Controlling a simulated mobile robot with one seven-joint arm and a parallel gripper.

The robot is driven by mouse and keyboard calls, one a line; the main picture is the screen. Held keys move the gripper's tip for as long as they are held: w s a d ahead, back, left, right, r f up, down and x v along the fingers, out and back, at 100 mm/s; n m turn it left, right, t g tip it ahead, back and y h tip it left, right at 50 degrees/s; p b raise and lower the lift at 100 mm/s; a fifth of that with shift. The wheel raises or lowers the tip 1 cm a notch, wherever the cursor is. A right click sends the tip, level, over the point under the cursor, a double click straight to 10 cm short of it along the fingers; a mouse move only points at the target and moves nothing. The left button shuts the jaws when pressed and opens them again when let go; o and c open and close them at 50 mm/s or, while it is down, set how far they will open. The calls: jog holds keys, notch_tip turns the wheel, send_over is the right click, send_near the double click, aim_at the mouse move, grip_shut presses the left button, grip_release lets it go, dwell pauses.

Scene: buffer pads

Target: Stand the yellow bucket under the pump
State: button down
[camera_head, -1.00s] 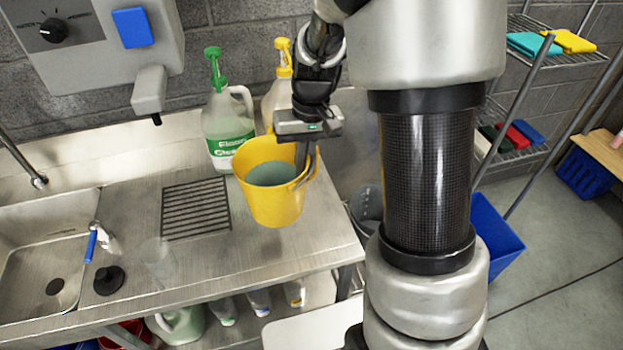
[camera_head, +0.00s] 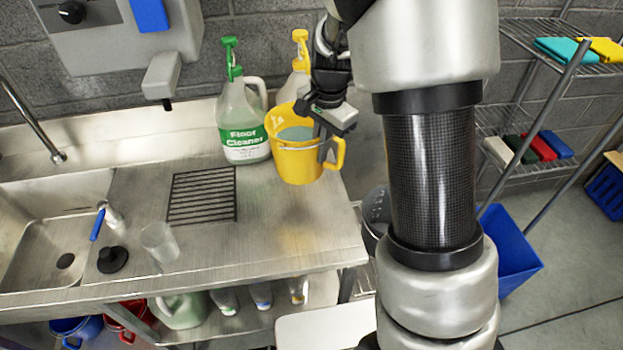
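The yellow bucket (camera_head: 297,163) is upright at the right part of the steel counter, with grey-green showing inside it. My gripper (camera_head: 322,135) is shut on its right side, near the handle; the fingertips are partly hidden. A faint yellow reflection lies on the counter below the bucket, which seems to hang a little above it. A jug with a green pump (camera_head: 231,60) stands just left of the bucket. A jug with a yellow pump (camera_head: 300,50) stands behind the bucket, its lower part hidden. A grey wall dispenser with a spout (camera_head: 161,75) is further left.
A black grate (camera_head: 202,196) lies in the counter (camera_head: 270,258) left of the bucket. A clear cup (camera_head: 159,241), a black plug (camera_head: 112,259) and a sink (camera_head: 45,245) are further left. Wire shelves (camera_head: 530,165) stand at the right. The counter's front right is clear.

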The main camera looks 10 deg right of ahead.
jog(key=w+m, duration=0.1)
jog(key=m, duration=0.1)
jog(key=w+m, duration=0.1)
jog(key=m, duration=0.1)
jog(key=w+a+m, duration=0.1)
jog(key=shift+f+m+h+b, duration=0.25)
jog(key=shift+m+h+b, duration=0.05)
jog(key=shift+m, duration=0.1)
jog(key=w+m, duration=0.1)
jog(key=m, duration=0.1)
jog(key=w+m, duration=0.1)
jog(key=m, duration=0.1)
jog(key=shift+w+a+f, duration=0.1)
jog(key=shift+a+f, duration=0.05)
jog(key=shift+a, duration=0.2)
jog(key=shift+m, duration=0.4)
jog(key=shift+f+b, duration=0.3)
jog(key=shift+f, duration=4.85)
jog(key=c, duration=2)
grip_release()
